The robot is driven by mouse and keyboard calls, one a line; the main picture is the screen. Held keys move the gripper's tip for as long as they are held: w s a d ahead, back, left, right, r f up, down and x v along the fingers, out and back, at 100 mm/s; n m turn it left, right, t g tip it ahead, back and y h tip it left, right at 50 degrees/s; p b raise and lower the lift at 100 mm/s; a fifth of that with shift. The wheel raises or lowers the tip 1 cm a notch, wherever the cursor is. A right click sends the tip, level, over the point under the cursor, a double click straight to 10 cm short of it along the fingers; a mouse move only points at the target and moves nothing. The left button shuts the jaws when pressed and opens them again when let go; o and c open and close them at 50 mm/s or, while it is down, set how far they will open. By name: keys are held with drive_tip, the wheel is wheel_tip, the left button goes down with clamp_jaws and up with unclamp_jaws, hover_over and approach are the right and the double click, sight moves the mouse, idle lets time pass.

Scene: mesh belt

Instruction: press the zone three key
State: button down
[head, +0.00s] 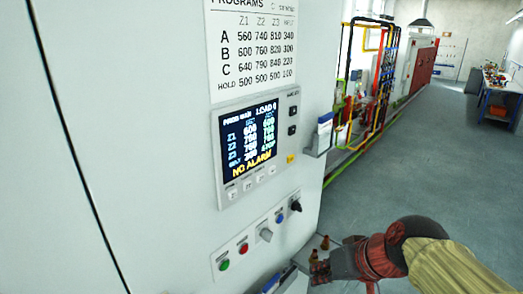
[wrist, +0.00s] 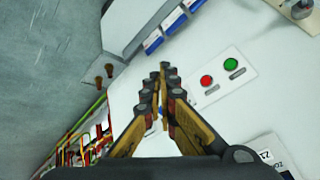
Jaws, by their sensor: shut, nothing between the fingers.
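The controller (head: 258,145) is a grey unit on the white cabinet front, with a lit screen (head: 252,139) reading "NO ALARM". A row of small pale keys (head: 252,182) runs under the screen; their labels are too small to read surely, so I cannot tell which is zone three. In the wrist view, a corner of the controller with pale keys (wrist: 265,156) shows at lower right, partly hidden by my gripper. My gripper (head: 320,272) is shut and empty, low and right of the controller, apart from the keys. Its fingertips (wrist: 161,76) meet in the wrist view.
A lower panel holds a green button (head: 224,265), a red button (head: 244,248), a grey knob (head: 266,235), a blue button (head: 280,218) and a black knob (head: 295,205). A printed program chart (head: 252,45) hangs above. Open floor (head: 430,150) lies right.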

sight(261, 178)
drive_tip(key=w+a+r+y+p, duration=0.2)
drive_tip(key=w+a+r+p, duration=0.1)
drive_tip(key=w+r+p, duration=0.7)
wheel_tip(261, 178, up, 3)
drive_tip(key=shift+w+a+f+t, duration=0.15)
drive_tip(key=shift+w+a+t, duration=0.15)
drive_tip(key=shift+a, duration=0.1)
drive_tip(key=w+a+p, duration=0.4)
drive_tip(key=w+a, duration=0.1)
drive_tip(key=a, duration=0.2)
drive_tip(key=shift+w, duration=0.15)
idle(1.0)
drive_tip(key=shift+w+a, duration=0.3)
